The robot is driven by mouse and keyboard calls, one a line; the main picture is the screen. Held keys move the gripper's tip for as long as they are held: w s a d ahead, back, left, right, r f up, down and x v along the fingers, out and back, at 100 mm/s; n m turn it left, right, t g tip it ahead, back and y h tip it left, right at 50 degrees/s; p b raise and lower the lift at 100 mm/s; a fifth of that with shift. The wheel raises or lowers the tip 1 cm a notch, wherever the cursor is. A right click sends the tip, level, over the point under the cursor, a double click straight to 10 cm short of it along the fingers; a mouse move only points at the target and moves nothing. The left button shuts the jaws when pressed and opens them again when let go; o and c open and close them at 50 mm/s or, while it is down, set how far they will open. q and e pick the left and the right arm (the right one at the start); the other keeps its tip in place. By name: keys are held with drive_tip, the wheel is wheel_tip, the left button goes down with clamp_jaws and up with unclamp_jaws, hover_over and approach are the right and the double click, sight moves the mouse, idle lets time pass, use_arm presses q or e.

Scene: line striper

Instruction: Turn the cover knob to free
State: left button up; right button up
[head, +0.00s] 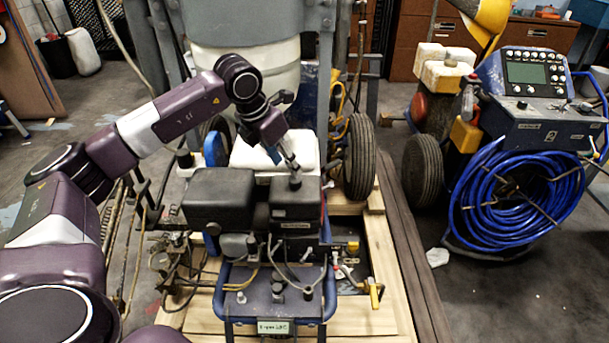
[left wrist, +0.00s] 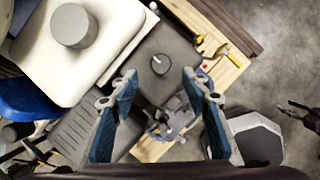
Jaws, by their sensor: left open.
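The cover knob (head: 295,182) is a small dark round knob on top of the black engine cover (head: 293,207) in the head view. In the left wrist view the knob (left wrist: 160,64) shows from above as a dark disc with a white pointer mark, on the grey cover top. My left gripper (head: 288,162) is just above and behind the knob in the head view. In the left wrist view its two blue-padded fingers (left wrist: 160,86) are spread wide, with the knob ahead of the gap between them. Nothing is between the fingers. I cannot see contact with the knob.
A white tank (head: 250,152) stands behind the engine; its grey cap (left wrist: 73,26) shows in the left wrist view. A black box (head: 218,195) sits left of the cover. Cables and a yellow-handled valve (head: 375,293) are in front. A blue hose coil (head: 520,205) is far right.

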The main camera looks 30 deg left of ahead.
sight(294, 179)
use_arm(q)
drive_tip(key=x, duration=0.6)
drive_tip(key=shift+w+d+f+b, duration=0.1)
drive_tip(key=shift+w+f+b, duration=0.05)
drive_tip(key=shift+f+b, duration=0.15)
use_arm(e)
drive_tip(key=shift+w+r, duration=0.25)
drive_tip(key=shift+r, duration=0.3)
drive_tip(key=shift+w+r, duration=0.2)
drive_tip(key=shift+r, duration=0.3)
drive_tip(key=shift+a, duration=0.1)
use_arm(q)
drive_tip(key=shift+r, duration=0.1)
drive_tip(key=c, duration=1.2)
